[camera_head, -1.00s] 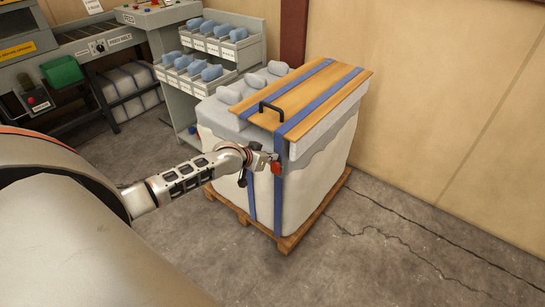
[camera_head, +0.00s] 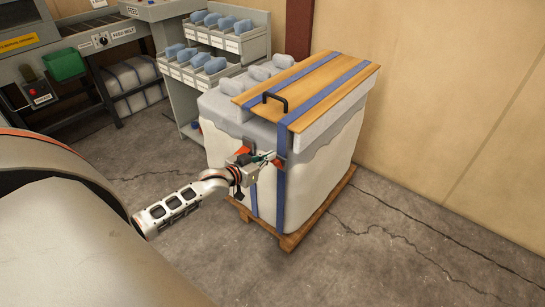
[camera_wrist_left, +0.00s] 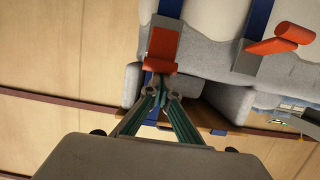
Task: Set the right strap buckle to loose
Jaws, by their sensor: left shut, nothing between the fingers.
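The right strap (camera_head: 281,199) is blue and runs down the front of the wrapped white block (camera_head: 227,155). Its red-orange buckle (camera_head: 279,161) is mostly hidden by my left gripper (camera_head: 270,157) in the head view. In the left wrist view the buckle's red lever (camera_wrist_left: 163,45) lies along the strap. My left gripper (camera_wrist_left: 158,85) is shut and empty, its fingertips at the lever's near end; I cannot tell whether they touch. The left strap's buckle (camera_head: 243,150) has a red lever (camera_wrist_left: 280,42) sticking out sideways. My right gripper is out of view.
A wooden board (camera_head: 338,81) with a black handle (camera_head: 275,101) lies on top of the block. The block stands on a wooden pallet (camera_head: 289,242). A shelf with labelled bins (camera_head: 205,76) stands behind left. The floor to the right is clear.

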